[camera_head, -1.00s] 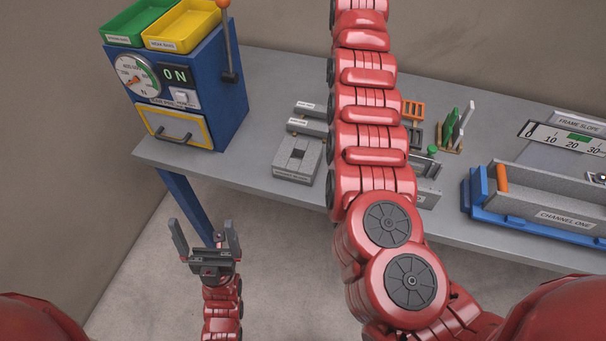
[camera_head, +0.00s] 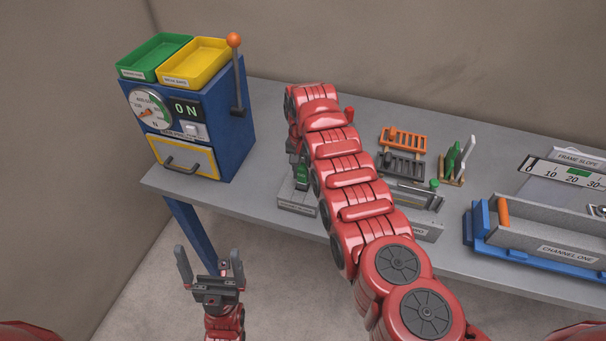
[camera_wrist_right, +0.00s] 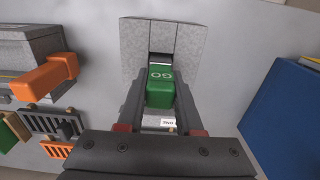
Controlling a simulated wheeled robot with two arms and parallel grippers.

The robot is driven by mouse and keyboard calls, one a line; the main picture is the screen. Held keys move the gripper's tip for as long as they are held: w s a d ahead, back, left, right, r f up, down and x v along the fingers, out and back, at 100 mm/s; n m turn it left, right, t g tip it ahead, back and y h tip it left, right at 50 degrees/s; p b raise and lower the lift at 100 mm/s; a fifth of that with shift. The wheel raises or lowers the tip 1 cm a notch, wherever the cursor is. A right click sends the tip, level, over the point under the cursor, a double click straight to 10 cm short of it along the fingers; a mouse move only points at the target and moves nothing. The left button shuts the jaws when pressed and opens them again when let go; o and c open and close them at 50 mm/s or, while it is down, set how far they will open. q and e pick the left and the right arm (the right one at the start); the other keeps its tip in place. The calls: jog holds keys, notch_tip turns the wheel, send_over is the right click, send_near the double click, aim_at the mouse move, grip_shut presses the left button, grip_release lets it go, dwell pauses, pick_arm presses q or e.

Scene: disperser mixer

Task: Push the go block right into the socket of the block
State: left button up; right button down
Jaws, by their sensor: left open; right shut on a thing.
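The green go block (camera_wrist_right: 160,88) is held between the fingers of my right gripper (camera_wrist_right: 160,92), which is shut on it. The block with the socket (camera_wrist_right: 135,45) is grey and stone-like, and the go block is at the dark socket opening. I cannot tell how deep it sits. In the head view the socket block (camera_head: 297,201) lies near the table's front edge, partly hidden by my right arm, with the green go block (camera_head: 303,178) over it. My left gripper (camera_head: 211,270) is open and empty, in front of the table and below its top.
A blue cabinet (camera_head: 228,125) with a dial, lever and trays stands on the left. Orange and black racks (camera_head: 402,140), a green-and-white piece stand (camera_head: 456,165) and a long channel (camera_head: 550,237) are to the right. Bare table lies between cabinet and socket block.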

notch_tip(320, 180, down, 2)
jog(key=shift+f, duration=0.1)
jog(key=shift+f+b, duration=0.15)
jog(key=shift+b, duration=0.25)
jog(key=c, duration=0.6)
grip_release()
jog(key=shift+o, duration=0.2)
